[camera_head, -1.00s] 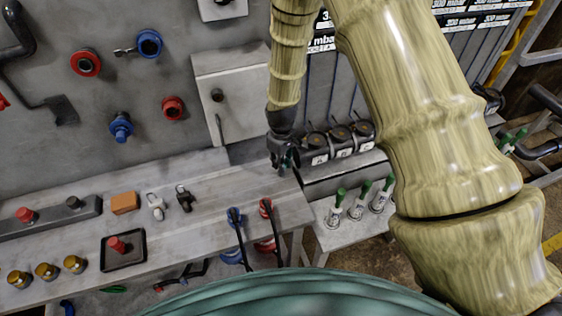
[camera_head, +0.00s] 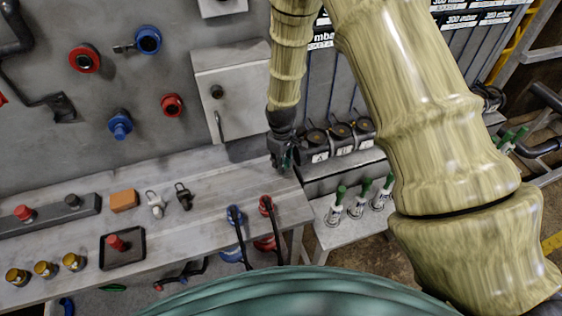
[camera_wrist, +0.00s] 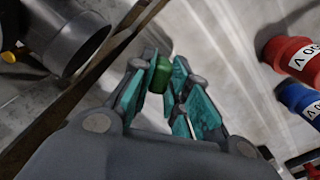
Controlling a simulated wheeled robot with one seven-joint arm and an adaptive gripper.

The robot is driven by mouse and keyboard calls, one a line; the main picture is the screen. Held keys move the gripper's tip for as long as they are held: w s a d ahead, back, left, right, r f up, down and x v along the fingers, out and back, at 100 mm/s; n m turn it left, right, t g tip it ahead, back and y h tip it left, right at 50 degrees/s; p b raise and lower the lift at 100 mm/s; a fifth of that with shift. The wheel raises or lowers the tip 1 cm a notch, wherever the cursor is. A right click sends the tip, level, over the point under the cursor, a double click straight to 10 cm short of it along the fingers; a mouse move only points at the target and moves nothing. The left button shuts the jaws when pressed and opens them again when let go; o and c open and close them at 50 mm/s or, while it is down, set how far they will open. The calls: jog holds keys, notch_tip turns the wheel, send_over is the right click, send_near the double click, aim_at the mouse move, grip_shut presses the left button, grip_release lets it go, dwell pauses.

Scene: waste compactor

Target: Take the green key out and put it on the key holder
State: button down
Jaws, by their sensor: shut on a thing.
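My gripper (camera_head: 284,158) hangs above the right end of the grey bench, just left of the black lettered units. In the wrist view my gripper (camera_wrist: 163,82) has its teal-padded fingers closed on a small green piece (camera_wrist: 160,76). This piece looks like the green key, but its lower part is hidden by the fingers. In the head view only a small dark green patch shows at the fingertips. I cannot tell which thing is the key holder. Several green-handled pieces (camera_head: 338,196) stand upright on the white ledge (camera_head: 325,236) to the right.
Black lettered units (camera_head: 342,140) stand just right of my gripper. Padlocks (camera_head: 155,205), an orange block (camera_head: 124,200) and a red button (camera_head: 117,242) sit on the bench (camera_head: 205,222). A grey cabinet (camera_head: 235,95) is behind.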

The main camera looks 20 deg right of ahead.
dwell(0.7)
jog(key=c, duration=1.3)
grip_release()
jog(key=shift+c, duration=0.3)
jog(key=shift+r+p, duration=2.1)
jog(key=shift+r, duration=1.4)
